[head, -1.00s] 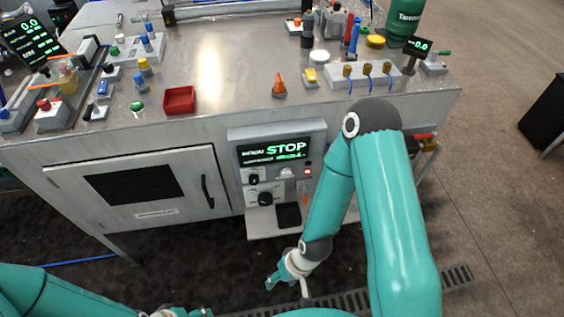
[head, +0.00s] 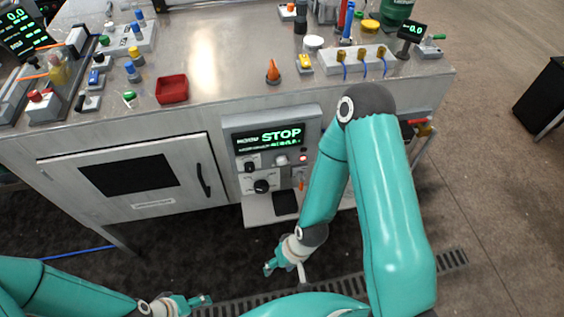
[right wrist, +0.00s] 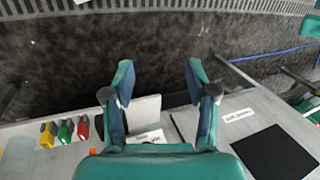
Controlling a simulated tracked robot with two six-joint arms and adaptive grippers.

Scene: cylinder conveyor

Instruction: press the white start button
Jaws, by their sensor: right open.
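The control panel (head: 312,128) on the front of the bench has a screen reading STOP. Below the screen, a small white button (head: 281,160) sits between a black switch (head: 250,167) and a red light (head: 303,158). My right gripper (head: 270,267) is low in front of the bench, below the panel and apart from it. In the right wrist view its two fingers (right wrist: 160,76) are spread with nothing between them; I cannot make out the button there. My left gripper (head: 204,300) is at the bottom, away from the panel; its opening is too small to judge.
A black knob (head: 262,186) and a shelf with a black pad (head: 286,203) lie below the button. A cabinet door (head: 205,150) with a black handle is left of the panel. My right forearm passes close to the panel's right side. The floor in front is clear.

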